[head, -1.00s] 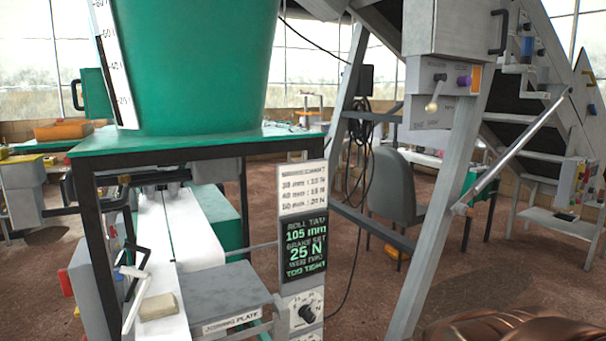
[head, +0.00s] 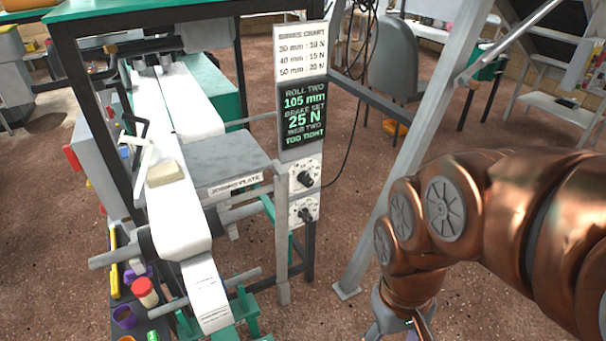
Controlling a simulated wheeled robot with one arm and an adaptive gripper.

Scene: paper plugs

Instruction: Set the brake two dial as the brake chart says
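The brake chart (head: 300,50) is a white panel on a post at centre. Its small lines seem to read 30 mm 10 N, 40 mm 15 N, 50 mm 20 N. Below it a dark display (head: 302,112) reads roll two 105 mm, brake set 25 N, web two too tight. Under that are an upper dial (head: 305,179) and a lower dial (head: 305,213), each with a black knob. Their labels are too small to read, so I cannot tell which is brake two. My gripper (head: 402,328) is at the bottom edge, right of and below the dials, apart from them, its tips cut off.
A grey joining plate (head: 222,160) and white paper web (head: 183,225) are left of the dials. A slanted grey metal leg (head: 398,185) stands between the panel and my arm. A tray with a red-capped jar (head: 145,291) is lower left. Brown floor between the post and leg is clear.

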